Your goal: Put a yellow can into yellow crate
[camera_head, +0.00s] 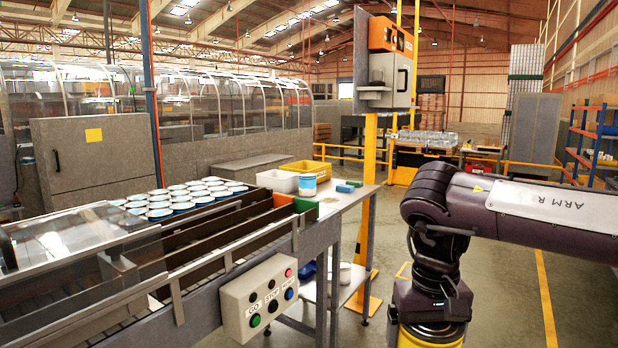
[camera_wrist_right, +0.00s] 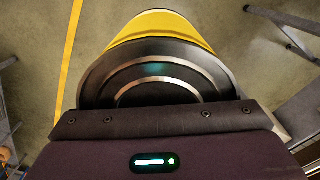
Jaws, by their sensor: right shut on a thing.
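The yellow can (camera_head: 430,340) is at the bottom edge of the head view, below my right wrist, partly cut off by the frame. My right gripper (camera_head: 432,322) is shut on it. In the right wrist view the can's yellow side (camera_wrist_right: 162,28) and ringed metal end show just beyond the gripper body (camera_wrist_right: 160,140); the fingers are hidden. The yellow crate (camera_head: 322,168) stands on the grey table behind the conveyor, left of and farther away than my right gripper. My left gripper is not in view.
A white crate (camera_head: 272,179) stands left of the yellow crate. A white-and-blue can (camera_head: 308,185) and small blue blocks (camera_head: 346,187) are nearby. A button box (camera_head: 262,298) juts out in front. A yellow post (camera_head: 369,230) stands beside the table.

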